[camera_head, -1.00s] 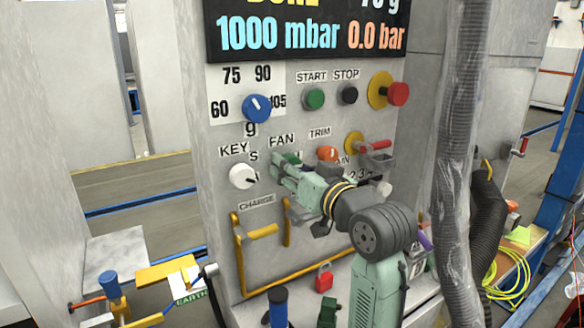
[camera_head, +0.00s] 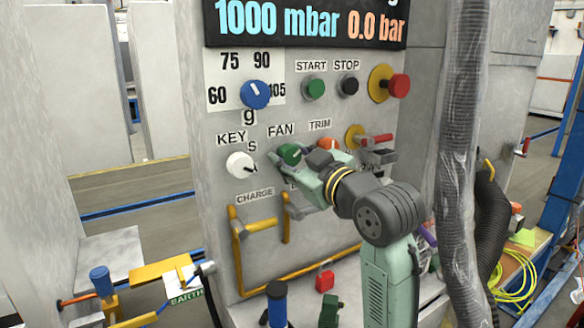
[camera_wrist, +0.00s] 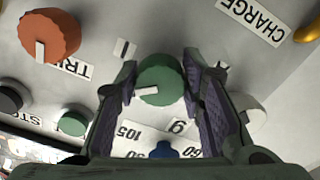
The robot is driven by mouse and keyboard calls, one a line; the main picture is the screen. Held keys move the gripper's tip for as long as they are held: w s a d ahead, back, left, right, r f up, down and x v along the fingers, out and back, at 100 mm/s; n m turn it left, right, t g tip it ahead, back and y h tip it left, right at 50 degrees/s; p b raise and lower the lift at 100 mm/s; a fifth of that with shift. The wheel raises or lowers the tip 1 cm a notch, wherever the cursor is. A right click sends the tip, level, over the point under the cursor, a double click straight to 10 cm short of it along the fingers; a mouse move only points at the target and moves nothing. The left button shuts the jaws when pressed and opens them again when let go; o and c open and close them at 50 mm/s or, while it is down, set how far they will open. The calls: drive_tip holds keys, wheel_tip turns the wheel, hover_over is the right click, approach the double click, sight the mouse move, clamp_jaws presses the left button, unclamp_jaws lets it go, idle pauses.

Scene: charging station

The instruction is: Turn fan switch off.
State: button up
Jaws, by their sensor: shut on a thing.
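The fan switch is a green round knob (camera_head: 289,153) below the FAN label on the grey panel. My gripper (camera_head: 292,162) reaches it from the lower right in the head view. In the wrist view the green knob (camera_wrist: 160,82) sits between the two purple-lined fingers of my gripper (camera_wrist: 162,88), which are shut on its sides. A white pointer mark shows on the knob, pointing left in the wrist view. My fingers partly hide the knob's lower edge in the head view.
A white key knob (camera_head: 240,165) is left of the fan switch, an orange trim knob (camera_head: 328,144) right. Above are a blue dial (camera_head: 255,94), green start button (camera_head: 315,88) and black stop button (camera_head: 348,84). A yellow handle (camera_head: 238,250) and grey hose (camera_head: 458,150) are nearby.

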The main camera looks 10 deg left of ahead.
drive_tip(key=n+b, duration=0.3)
drive_tip(key=n, duration=0.2)
drive_tip(key=shift+f+n, duration=0.1)
drive_tip(key=shift+n, duration=0.2)
drive_tip(key=n+b, duration=0.2)
drive_tip(key=n, duration=0.2)
drive_tip(key=shift+n, duration=0.4)
drive_tip(key=shift+c, duration=0.2)
drive_tip(key=o, duration=1.2)
drive_tip(key=shift+r, duration=0.2)
drive_tip(key=shift+d, duration=0.1)
drive_tip(key=v, duration=1.2)
